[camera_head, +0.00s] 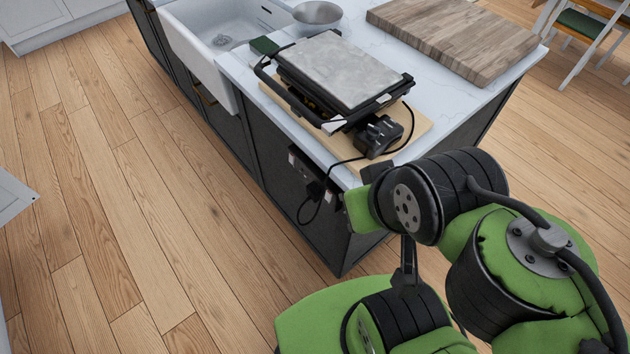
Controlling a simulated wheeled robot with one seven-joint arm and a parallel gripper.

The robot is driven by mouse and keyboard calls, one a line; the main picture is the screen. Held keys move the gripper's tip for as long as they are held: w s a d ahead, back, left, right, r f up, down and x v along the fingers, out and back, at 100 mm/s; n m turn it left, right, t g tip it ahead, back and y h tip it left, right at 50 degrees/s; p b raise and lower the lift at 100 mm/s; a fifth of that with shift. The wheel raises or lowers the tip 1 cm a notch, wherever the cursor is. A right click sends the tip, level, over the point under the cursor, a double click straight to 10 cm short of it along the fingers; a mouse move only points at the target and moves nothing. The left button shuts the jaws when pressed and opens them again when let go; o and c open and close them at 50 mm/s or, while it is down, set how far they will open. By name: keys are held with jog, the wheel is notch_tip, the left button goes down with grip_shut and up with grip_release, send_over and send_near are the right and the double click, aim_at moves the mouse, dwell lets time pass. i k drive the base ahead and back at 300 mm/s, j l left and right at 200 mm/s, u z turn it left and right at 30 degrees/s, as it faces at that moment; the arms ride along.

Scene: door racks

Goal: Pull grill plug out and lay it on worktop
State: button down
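The black contact grill (340,75) with a grey top plate sits on a wooden board on the worktop (440,100). Its black cord (345,161) runs from the grill's right end over the worktop edge and hangs in a loop. The loop ends at a dark socket strip (300,160) on the cabinet's end. A dark plug-like shape (328,192) shows there, partly lost against the dark panel. My green and black arm stands at the lower right, its wrist close to this corner. My gripper's fingers cannot be made out clearly, nor whether they touch the plug.
A chunky black block (378,135) sits at the grill's near right corner. A large wooden chopping board (455,38) fills the worktop's back right. A white sink (215,45) and metal bowl (317,15) are at the back left. A bare worktop strip lies right of the grill.

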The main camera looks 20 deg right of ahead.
aim_at(314, 191)
jog(key=j+u, duration=0.4)
jog(key=i+j+u, duration=0.1)
jog(key=j+u, duration=0.25)
jog(key=i+j+u, duration=0.1)
jog(key=j+u, duration=0.15)
jog(key=u, duration=0.15)
jog(key=i+j+u, duration=0.2)
jog(key=u, duration=0.15)
